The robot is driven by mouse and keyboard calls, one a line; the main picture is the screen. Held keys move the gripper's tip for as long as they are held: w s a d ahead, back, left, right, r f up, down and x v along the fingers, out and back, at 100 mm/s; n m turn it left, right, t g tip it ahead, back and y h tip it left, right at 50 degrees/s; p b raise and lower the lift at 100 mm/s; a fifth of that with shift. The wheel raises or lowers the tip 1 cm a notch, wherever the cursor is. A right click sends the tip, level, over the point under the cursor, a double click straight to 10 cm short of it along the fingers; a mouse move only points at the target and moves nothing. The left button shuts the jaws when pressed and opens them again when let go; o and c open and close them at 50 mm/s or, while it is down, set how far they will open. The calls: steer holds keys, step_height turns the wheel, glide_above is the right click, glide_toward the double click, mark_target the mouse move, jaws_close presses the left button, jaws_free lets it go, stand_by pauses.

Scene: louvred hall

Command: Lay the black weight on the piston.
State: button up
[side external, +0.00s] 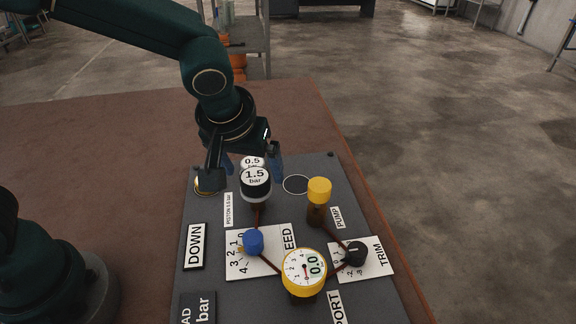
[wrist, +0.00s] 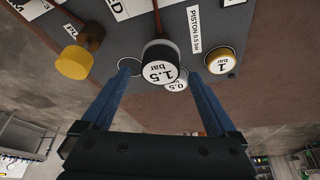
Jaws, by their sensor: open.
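The black weight (side external: 256,186), with a white top reading 1.5 bar, sits upright on the piston (side external: 257,208) in the side view. The piston is mostly covered by it. The weight (wrist: 160,60) also shows in the wrist view, between and beyond the finger tips. My gripper (side external: 246,168) is open and empty, its blue fingers apart, just behind the weight in the side view. In the wrist view my gripper (wrist: 163,72) has one finger to each side of the weight, with no contact that I can make out.
A 0.5 bar weight (side external: 252,162) stands close behind the black weight. A brass 1 bar weight (wrist: 221,62) stands aside. An empty ring (side external: 297,184) marks the panel. The yellow pump knob (side external: 319,190), blue knob (side external: 253,242), gauge (side external: 304,271) and black trim knob (side external: 355,254) stand nearby.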

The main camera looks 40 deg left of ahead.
steer(key=v, duration=1)
steer(key=s+a+f+m+t+h, duration=0.1)
steer(key=s+a+m, duration=0.3)
steer(key=s+a, duration=0.4)
steer(key=s+f, duration=0.1)
steer(key=s, duration=0.2)
steer(key=shift+s+m+h, duration=0.2)
steer(key=shift+m+h, duration=0.1)
steer(key=shift+h, duration=0.1)
